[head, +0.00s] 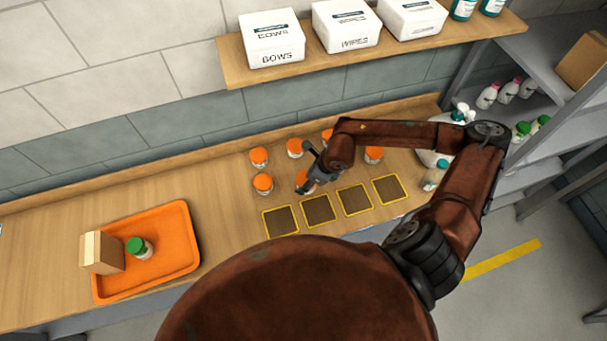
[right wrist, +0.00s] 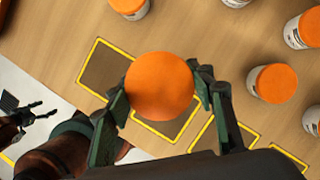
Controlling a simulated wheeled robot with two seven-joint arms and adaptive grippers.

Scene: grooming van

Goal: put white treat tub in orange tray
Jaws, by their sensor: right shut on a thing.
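My right gripper (head: 308,183) is shut on a white treat tub with an orange lid. In the right wrist view the orange lid of the held tub (right wrist: 160,86) sits between the two fingers. It looks much larger than the other lids, so it seems raised above the counter; its base is hidden. The orange tray (head: 185,250) lies on the counter at the left, well away from the gripper. My left gripper (right wrist: 38,111) shows small at the left edge of the right wrist view, fingers apart and empty. It is outside the head view.
The tray holds a cardboard box (head: 102,253) and a green-lidded jar (head: 141,248); its right part is bare. Several orange-lidded tubs (head: 263,184) stand around the gripper. Yellow-edged dark squares (head: 318,209) line the counter front. A shelf (head: 370,48) with white boxes hangs behind.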

